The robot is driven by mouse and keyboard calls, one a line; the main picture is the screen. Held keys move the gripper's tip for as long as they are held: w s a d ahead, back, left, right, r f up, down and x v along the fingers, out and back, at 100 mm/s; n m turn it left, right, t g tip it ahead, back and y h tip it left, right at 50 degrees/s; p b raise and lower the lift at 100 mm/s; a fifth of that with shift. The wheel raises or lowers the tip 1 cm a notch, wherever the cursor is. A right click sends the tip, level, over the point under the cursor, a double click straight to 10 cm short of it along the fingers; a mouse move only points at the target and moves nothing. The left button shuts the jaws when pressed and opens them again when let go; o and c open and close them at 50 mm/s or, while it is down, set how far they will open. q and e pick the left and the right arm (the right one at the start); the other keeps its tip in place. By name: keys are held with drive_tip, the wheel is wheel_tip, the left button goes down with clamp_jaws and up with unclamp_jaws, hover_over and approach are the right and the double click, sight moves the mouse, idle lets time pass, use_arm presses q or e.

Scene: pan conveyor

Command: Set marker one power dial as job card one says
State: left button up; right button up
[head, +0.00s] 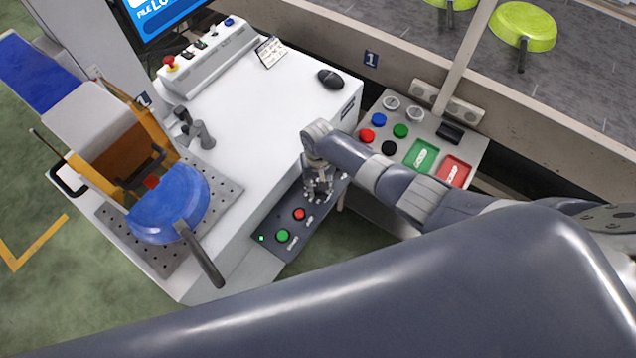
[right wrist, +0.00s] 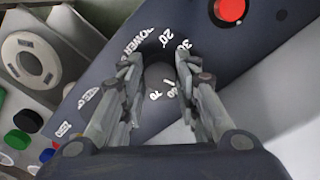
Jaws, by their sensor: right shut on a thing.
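My right gripper (head: 319,192) reaches down to the dark control panel (head: 268,228) on the front of the white marker cabinet. In the right wrist view its fingers (right wrist: 158,72) are closed around the dark power dial (right wrist: 158,76), one on each side. Printed scale numbers around the dial, such as 20, and the word POWER show beside the fingers. In the head view the gripper hides the dial. A small white card (head: 270,53) stands on the cabinet top; its text is too small to read. My left gripper is not in view.
A red button (head: 299,214) and a green button (head: 282,236) sit on the same panel. Right of it is a panel with several coloured caps (head: 400,131) and green and red trays. A blue pan (head: 170,205) lies on the perforated plate at the left.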

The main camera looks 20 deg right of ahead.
drive_tip(key=o, duration=1.1)
drive_tip(key=shift+r, duration=0.1)
wheel_tip(320, 180, up, 12)
drive_tip(key=shift+f, duration=0.1)
